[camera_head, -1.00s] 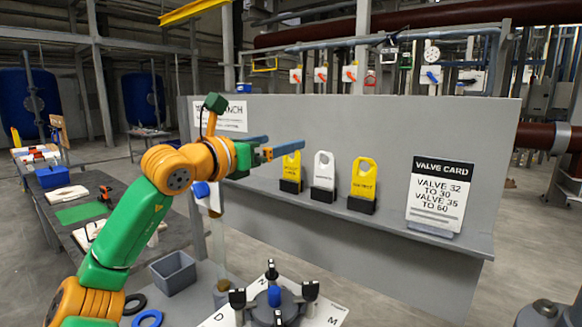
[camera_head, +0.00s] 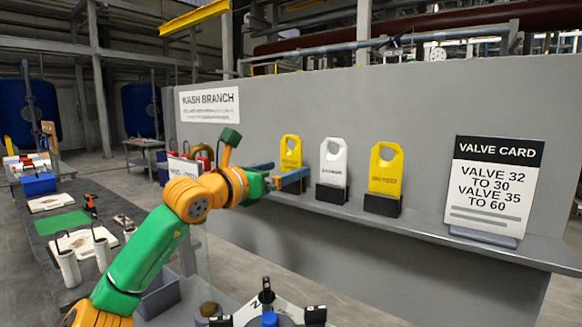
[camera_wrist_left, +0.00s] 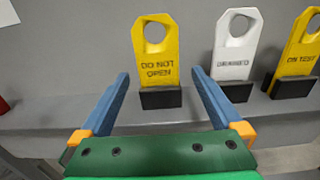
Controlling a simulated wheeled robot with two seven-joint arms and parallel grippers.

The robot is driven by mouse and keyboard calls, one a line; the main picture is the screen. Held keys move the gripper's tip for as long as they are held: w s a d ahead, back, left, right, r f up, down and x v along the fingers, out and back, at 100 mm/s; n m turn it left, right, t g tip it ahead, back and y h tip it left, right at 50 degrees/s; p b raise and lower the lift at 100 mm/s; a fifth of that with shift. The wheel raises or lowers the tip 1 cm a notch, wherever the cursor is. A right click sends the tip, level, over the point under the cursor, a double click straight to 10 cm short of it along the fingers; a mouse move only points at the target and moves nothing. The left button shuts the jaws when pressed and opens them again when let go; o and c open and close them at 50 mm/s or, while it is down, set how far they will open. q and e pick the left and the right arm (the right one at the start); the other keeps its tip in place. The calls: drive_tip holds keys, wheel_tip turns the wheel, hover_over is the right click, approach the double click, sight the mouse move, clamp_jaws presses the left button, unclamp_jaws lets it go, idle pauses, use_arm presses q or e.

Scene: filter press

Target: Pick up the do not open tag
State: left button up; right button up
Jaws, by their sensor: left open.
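The do not open tag (camera_wrist_left: 157,58) is yellow with a round hole at the top and dark lettering, and stands upright in a black holder (camera_wrist_left: 160,97) on the grey shelf. In the head view the tag (camera_head: 291,151) is the leftmost of three, its lower part hidden by my gripper. My left gripper (camera_head: 287,174) is open and empty in front of it. In the left wrist view the blue fingers (camera_wrist_left: 157,98) lie to either side of the tag's holder, with the tag ahead, apart from the fingers. My right gripper is not in view.
A white tag (camera_head: 333,163) and a yellow on-test tag (camera_head: 385,171) stand in holders to the right. A valve card (camera_head: 494,186) stands farther right on the shelf (camera_head: 425,223). A grey wall panel (camera_head: 420,110) rises behind the tags.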

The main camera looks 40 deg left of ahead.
sight(291, 166)
use_arm(q)
drive_tip(key=w+p, duration=0.1)
drive_tip(key=w, duration=0.1)
drive_tip(key=w+p, duration=0.1)
drive_tip(key=shift+a+r+p, duration=0.3)
drive_tip(key=shift+r, duration=0.05)
drive_tip(key=shift+w+f, duration=0.15)
drive_tip(key=shift+w, duration=0.2)
drive_tip(key=shift+f, duration=0.2)
drive_tip(key=c, duration=1.3)
drive_tip(key=shift+c, duration=0.3)
drive_tip(key=shift+r, duration=0.1)
